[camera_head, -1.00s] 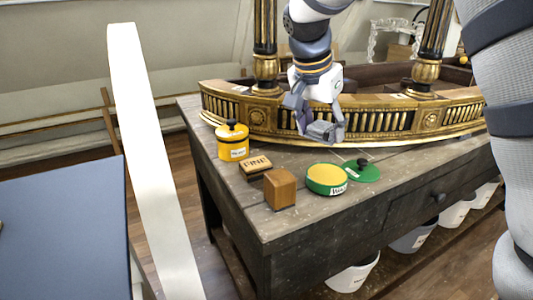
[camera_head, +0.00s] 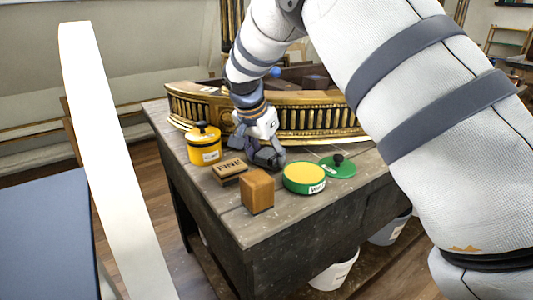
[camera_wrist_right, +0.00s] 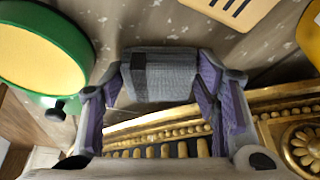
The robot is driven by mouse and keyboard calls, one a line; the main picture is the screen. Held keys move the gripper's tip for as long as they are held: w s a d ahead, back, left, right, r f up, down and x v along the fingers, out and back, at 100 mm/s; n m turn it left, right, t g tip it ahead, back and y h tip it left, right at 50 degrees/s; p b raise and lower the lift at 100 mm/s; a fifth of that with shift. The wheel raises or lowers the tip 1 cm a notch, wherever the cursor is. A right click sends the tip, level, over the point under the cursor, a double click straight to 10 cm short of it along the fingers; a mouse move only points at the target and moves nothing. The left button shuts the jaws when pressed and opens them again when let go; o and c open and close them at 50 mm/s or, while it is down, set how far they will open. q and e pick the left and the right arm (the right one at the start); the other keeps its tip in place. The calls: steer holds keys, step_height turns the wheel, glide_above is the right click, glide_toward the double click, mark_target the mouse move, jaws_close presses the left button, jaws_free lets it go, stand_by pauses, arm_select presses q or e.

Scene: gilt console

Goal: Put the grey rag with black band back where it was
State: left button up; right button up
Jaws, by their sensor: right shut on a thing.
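The grey rag with black band (camera_wrist_right: 172,76) is between the fingers of my right gripper (camera_wrist_right: 155,88) in the right wrist view. The dark band crosses its left part. My right gripper (camera_head: 262,148) is shut on the rag (camera_head: 268,158). I cannot tell whether the rag touches the worktop. My left gripper is not in view.
A yellow tin (camera_head: 204,146) with a black knob stands at the left. A plain wooden block (camera_head: 257,192) stands near the worktop's front (camera_head: 310,217). A green lid (camera_head: 343,169) lies right of the green tin. The gilt console (camera_head: 316,118) runs close behind the gripper.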

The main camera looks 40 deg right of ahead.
steer(key=o, duration=1.1)
steer(key=shift+f, duration=0.1)
steer(key=v, duration=1.2)
